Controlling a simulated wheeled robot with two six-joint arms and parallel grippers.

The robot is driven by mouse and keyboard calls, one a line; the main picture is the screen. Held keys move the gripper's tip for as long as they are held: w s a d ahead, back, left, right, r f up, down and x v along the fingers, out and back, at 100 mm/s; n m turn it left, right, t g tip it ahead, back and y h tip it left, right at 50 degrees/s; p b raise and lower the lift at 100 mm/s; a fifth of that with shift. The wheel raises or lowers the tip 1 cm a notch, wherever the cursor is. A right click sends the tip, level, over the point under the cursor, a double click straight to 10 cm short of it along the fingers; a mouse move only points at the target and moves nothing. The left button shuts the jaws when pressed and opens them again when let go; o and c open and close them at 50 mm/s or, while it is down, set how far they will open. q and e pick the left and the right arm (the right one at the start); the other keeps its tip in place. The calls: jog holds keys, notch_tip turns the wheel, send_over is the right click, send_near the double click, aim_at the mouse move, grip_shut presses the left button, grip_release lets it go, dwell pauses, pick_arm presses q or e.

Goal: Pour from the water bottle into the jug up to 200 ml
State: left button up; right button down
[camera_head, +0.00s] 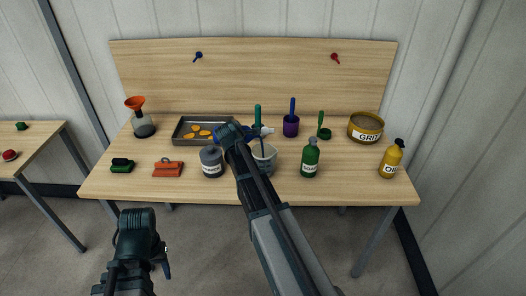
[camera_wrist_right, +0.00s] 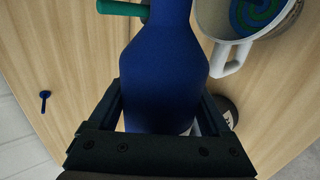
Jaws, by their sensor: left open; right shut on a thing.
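The blue water bottle (camera_wrist_right: 160,75) is between the fingers of my right gripper (camera_wrist_right: 163,108), which is shut on it. In the head view my right gripper (camera_head: 232,134) hangs over the middle of the table and hides most of the bottle. The jug (camera_head: 265,160) stands on the table just right of that gripper, partly behind my arm. In the right wrist view the jug's white rim and handle (camera_wrist_right: 231,58) are beside the bottle, with blue and green rings showing inside. I cannot tell the water level. My left gripper (camera_head: 139,222) is open and empty in front of the table.
A yellow bottle (camera_head: 391,160) and a grit tin (camera_head: 365,128) stand at right.

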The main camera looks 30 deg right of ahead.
dwell(0.6)
jog(key=shift+w+r+n+g+h, duration=0.15)
jog(key=shift+n+g+h, duration=0.15)
jog(key=shift+n+h, duration=0.25)
jog(key=shift+w+a+h, duration=0.15)
jog(key=shift+a+h, duration=0.1)
jog(key=shift+h, duration=0.1)
jog(key=shift+n, duration=0.25)
